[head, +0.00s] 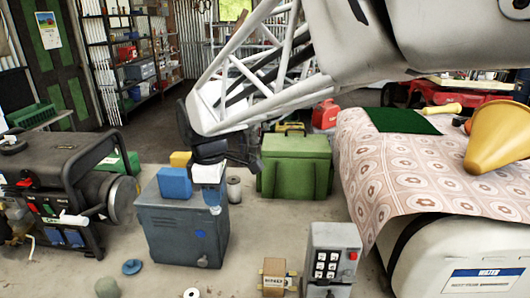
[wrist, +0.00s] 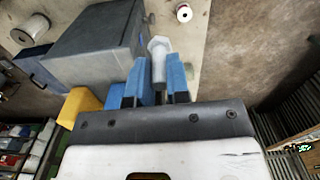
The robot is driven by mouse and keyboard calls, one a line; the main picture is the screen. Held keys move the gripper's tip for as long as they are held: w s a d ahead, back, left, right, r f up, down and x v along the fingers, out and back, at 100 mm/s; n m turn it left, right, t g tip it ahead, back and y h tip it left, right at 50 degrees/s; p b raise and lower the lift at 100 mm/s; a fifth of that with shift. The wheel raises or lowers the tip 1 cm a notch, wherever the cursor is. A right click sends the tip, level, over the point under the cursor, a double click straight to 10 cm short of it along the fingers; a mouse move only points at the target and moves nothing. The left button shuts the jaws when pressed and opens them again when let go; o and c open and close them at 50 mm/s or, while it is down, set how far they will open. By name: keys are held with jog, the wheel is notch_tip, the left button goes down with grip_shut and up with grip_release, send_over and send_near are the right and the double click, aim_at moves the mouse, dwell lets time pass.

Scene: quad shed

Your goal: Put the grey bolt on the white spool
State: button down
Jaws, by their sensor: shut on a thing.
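My gripper (head: 212,192) hangs beside and above the grey-blue metal cabinet (head: 165,235). In the wrist view its blue fingers (wrist: 150,85) are shut on the grey bolt (wrist: 159,48), whose pale hexagonal head sticks out beyond the fingertips. The bolt is held clear of the floor. A small white round piece with a dark centre hole, likely the white spool (head: 191,293), is at the bottom edge of the head view. A similar piece (wrist: 184,12) shows at the top of the wrist view, apart from the bolt.
A larger pale reel (head: 233,189) stands behind the cabinet. A blue box (head: 174,183) and a yellow block (head: 180,159) are close to my gripper. A green case (head: 295,165), a generator (head: 70,190) and a keypad box (head: 331,258) stand around. Some bare floor lies between them.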

notch_tip(320, 180, up, 3)
jog(key=shift+r, duration=0.2)
jog(key=w+a+r+m, duration=0.1)
jog(key=w+a, duration=0.1)
jog(key=w, duration=0.6)
jog(key=w+a+r, duration=0.1)
jog(key=w+a, duration=0.1)
jog(key=w, duration=0.6)
jog(key=m, duration=0.1)
send_over(233, 180)
notch_tip(233, 180, down, 2)
notch_tip(233, 180, down, 11)
jog(key=shift+w+f, duration=0.15)
jog(key=shift+f, duration=0.1)
jog(key=shift+f, duration=2.45)
jog(key=shift+f, duration=0.1)
jog(key=shift+f, duration=2.4)
jog(key=shift+f, duration=0.1)
